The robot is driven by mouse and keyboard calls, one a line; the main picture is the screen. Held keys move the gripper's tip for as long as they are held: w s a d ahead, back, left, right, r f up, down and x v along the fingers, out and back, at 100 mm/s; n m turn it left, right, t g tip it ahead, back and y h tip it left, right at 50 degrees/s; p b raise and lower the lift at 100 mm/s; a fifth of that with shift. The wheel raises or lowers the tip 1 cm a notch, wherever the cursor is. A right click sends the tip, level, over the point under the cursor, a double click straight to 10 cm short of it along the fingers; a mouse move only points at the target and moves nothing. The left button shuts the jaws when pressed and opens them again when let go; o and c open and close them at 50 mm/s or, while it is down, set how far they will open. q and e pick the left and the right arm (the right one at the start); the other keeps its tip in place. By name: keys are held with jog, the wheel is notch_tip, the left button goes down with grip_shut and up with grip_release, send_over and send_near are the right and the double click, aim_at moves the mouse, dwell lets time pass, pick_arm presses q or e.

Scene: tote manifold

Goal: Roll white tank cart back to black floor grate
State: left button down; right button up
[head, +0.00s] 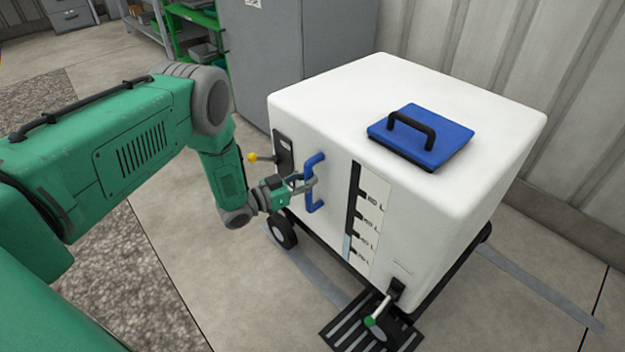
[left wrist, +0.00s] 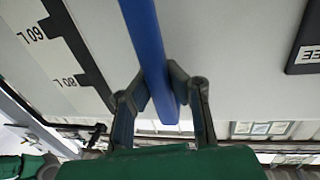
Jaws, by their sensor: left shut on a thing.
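The white tank cart (head: 320,115) stands on wheels in the middle of the head view. It has a blue lid (head: 445,152) with a black handle on top, a level scale (head: 369,215) and a blue side handle (head: 314,190). My left gripper (head: 308,184) is shut on the blue side handle, which also shows between the fingers in the left wrist view (left wrist: 150,50). The black floor grate (head: 345,325) lies at the cart's near corner, under a valve with a green tip (head: 370,321). The cart hides part of the grate. My right gripper is not in view.
A grey cabinet (head: 265,60) and a green shelf (head: 185,30) stand behind the cart. A ribbed wall (head: 560,100) is close behind and to the right. Grey strips (head: 540,290) mark the floor. Open floor (head: 170,240) lies to the left.

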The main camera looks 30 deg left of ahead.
pick_arm(q)
jog(key=shift+a+r, duration=0.1)
jog(key=shift+a, duration=0.3)
jog(key=c, duration=1.5)
grip_release()
jog(key=shift+a, duration=0.35)
jog(key=shift+f, duration=0.2)
jog(key=shift+d+r, duration=0.15)
jog(key=shift+d, duration=0.35)
jog(key=v, duration=1.2)
jog(key=shift+a+f, duration=0.15)
jog(key=shift+f, duration=0.1)
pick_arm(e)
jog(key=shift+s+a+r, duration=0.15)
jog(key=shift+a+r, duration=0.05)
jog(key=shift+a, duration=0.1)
pick_arm(q)
jog(key=shift+a, duration=0.15)
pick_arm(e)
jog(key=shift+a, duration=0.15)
